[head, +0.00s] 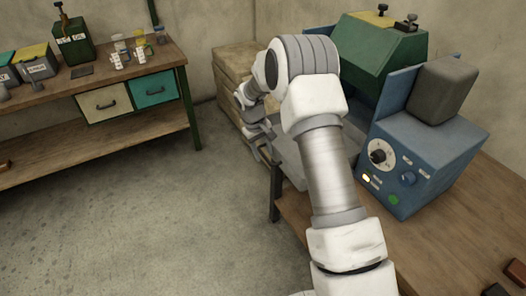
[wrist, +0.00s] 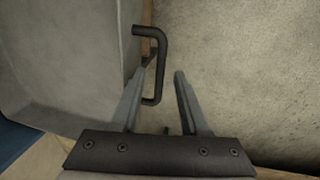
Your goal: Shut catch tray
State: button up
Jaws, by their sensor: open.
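The catch tray (wrist: 75,50) is a pale grey metal panel filling the left of the wrist view. A dark bar handle (wrist: 160,50) stands out from its right edge. My gripper (wrist: 160,74) is open, and the handle's lower part lies between its two fingers, closer to the left one. I cannot tell whether a finger touches it. In the head view, my gripper (head: 262,147) is beside the grey tray (head: 291,167), which sticks out from the machine's left side. My arm hides much of the tray and the handle there.
The blue machine (head: 425,150) with dial and buttons stands on a wooden bench (head: 440,255), with a green housing (head: 378,50) behind it. Wooden crates (head: 232,75) stand near the wall beyond my gripper. A workbench (head: 110,70) with drawers is at left. The floor between is clear.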

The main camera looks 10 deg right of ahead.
jog(key=shift+c, duration=0.2)
grip_shut()
dwell(1.2)
